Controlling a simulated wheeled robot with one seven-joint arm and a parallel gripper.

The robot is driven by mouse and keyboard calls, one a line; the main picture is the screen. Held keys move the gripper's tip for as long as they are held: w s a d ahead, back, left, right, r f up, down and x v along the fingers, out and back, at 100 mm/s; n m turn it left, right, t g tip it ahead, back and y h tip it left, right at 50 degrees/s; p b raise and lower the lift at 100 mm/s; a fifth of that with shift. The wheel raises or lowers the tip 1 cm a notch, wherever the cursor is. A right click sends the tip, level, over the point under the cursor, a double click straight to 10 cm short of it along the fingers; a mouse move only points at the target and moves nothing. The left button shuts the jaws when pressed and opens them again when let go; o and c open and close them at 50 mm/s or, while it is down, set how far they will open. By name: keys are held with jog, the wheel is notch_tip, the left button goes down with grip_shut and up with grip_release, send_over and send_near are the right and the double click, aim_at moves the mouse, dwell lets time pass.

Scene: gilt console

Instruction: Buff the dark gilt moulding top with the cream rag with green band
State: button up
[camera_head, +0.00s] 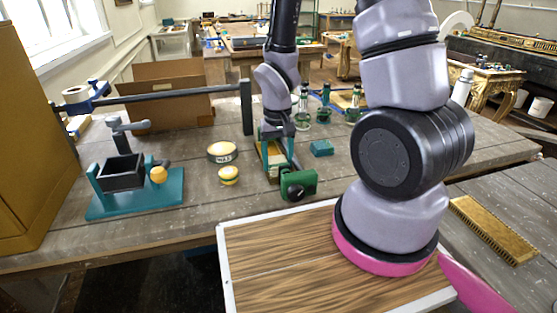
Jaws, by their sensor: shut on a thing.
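My gripper (278,142) points down at the middle of the grey wooden bench, at the end of my arm. It is shut on a small pale yellow and green thing, which looks like the cream rag with green band (273,158); its fingers partly hide it. A green block-like tool with a dark round face (298,185) is just in front of it. A long ridged gold-brown bar (492,228) lies at the right, apart from my gripper. I cannot tell if this is the dark gilt moulding. Dark, gilt-trimmed furniture (500,48) stands far back right.
A teal-based stand with a black box (135,200) is on the left of the bench. Two round tins (222,152) (229,175) and a teal block (321,148) flank my gripper. Green-based bottles (324,108) stand behind. A cardboard box (165,90) is back left.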

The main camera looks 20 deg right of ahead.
aim_at(271, 152)
jog(key=shift+s+a, duration=0.1)
jog(key=shift+a, duration=0.55)
jog(key=shift+d+r, duration=0.1)
jog(key=shift+d, duration=0.95)
jog(key=shift+a, duration=1.05)
jog(key=shift+d, duration=0.5)
jog(key=shift+w+f, duration=0.2)
jog(key=shift+w, duration=4.55)
jog(key=shift+w+d+r, duration=0.1)
jog(key=shift+w, duration=1.6)
jog(key=shift+s+d, duration=0.15)
jog(key=shift+d, duration=0.3)
jog(key=shift+s+a, duration=0.1)
jog(key=shift+s, duration=1.4)
jog(key=shift+s+a+f, duration=0.1)
jog(key=shift+s, duration=1.1)
jog(key=shift+s+a+f, duration=0.1)
jog(key=shift+s, duration=1.1)
jog(key=shift+s+a+r, duration=0.15)
jog(key=shift+s, duration=1.05)
jog(key=shift+s+a+r, duration=0.1)
jog(key=shift+s, duration=1.1)
jog(key=shift+w+r, duration=0.1)
